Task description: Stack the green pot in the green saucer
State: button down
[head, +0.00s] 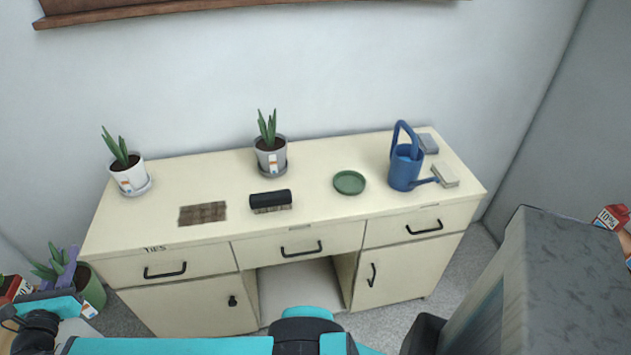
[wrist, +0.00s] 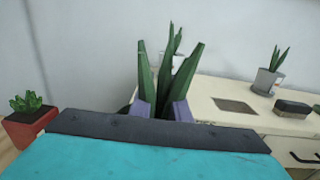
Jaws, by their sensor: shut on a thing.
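The green pot (head: 94,290), with a spiky plant and a white tag, is at the lower left of the head view, in front of the desk's left end. My gripper (head: 68,268), with purple fingers, is shut on it. In the wrist view the plant's leaves rise between the fingertips (wrist: 163,112), and the pot itself is hidden behind my gripper body. The green saucer (head: 349,182) lies flat and empty on the desk, right of centre, well away from the pot.
On the cream desk (head: 320,210) stand a white potted plant (head: 131,178), a grey potted plant (head: 271,157), a black brush (head: 271,200), a brown mat (head: 202,213) and a blue watering can (head: 405,172) close right of the saucer. A red pot (wrist: 30,128) is at left. A grey block (head: 565,280) fills the right foreground.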

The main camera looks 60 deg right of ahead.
aim_at(350, 184)
jog(key=z, duration=0.1)
jog(key=k, duration=1.05)
jog(key=u, duration=0.6)
